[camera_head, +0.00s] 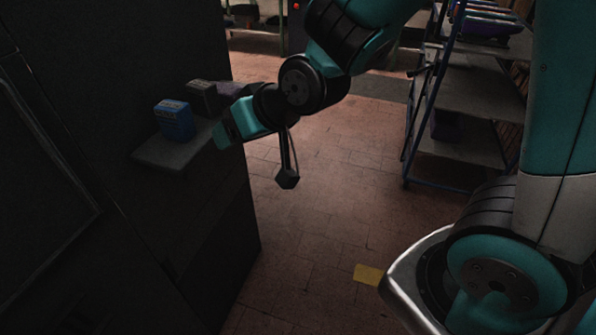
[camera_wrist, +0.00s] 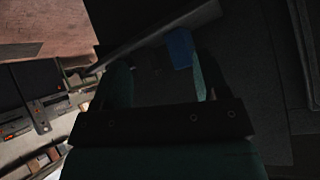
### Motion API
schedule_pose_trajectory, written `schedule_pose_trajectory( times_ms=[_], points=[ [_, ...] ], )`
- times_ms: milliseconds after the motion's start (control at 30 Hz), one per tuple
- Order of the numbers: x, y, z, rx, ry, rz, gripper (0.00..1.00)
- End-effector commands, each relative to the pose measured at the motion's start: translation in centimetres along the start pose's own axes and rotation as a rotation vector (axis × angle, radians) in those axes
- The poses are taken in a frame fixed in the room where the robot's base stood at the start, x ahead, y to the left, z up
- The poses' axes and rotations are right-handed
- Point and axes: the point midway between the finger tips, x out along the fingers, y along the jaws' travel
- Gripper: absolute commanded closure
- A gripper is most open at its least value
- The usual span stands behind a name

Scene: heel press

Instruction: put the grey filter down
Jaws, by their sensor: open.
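A dark grey box (camera_head: 203,97), which looks like the grey filter, stands on a small grey shelf (camera_head: 160,153) on the side of a dark cabinet. A blue box (camera_head: 173,120) stands in front of it on the same shelf. My gripper (camera_head: 222,133) is at the right end of the shelf, to the right of the blue box. In the wrist view my gripper (camera_wrist: 160,78) has its fingers apart with nothing held between them. The blue box (camera_wrist: 180,48) shows beyond the right finger. I cannot make out the grey filter in the wrist view.
The dark cabinet (camera_head: 215,240) fills the left side, close to my gripper. A blue-framed rack (camera_head: 470,85) with shelves stands at the right. The tiled floor (camera_head: 325,160) between them is clear, with a yellow patch (camera_head: 368,274) on it.

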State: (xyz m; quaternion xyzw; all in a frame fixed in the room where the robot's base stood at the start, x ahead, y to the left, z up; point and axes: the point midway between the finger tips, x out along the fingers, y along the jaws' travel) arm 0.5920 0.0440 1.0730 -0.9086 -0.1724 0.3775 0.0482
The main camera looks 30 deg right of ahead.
Motion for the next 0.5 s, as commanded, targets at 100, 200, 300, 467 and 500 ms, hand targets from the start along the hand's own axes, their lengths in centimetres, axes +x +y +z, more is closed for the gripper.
schedule_pose_trajectory(
  times_ms=[100, 200, 300, 467, 500],
  points=[
    [-4.5, -3.0, 2.6, -0.043, -0.215, -0.088, 0.33],
    [-8.5, -4.9, 5.2, -0.110, -0.390, -0.155, 0.33],
    [-12.0, -6.0, 7.3, -0.183, -0.527, -0.203, 0.33],
    [-15.3, -6.6, 9.4, -0.259, -0.655, -0.238, 0.33],
    [-15.7, -6.6, 9.6, -0.268, -0.670, -0.242, 0.33]
  ],
)
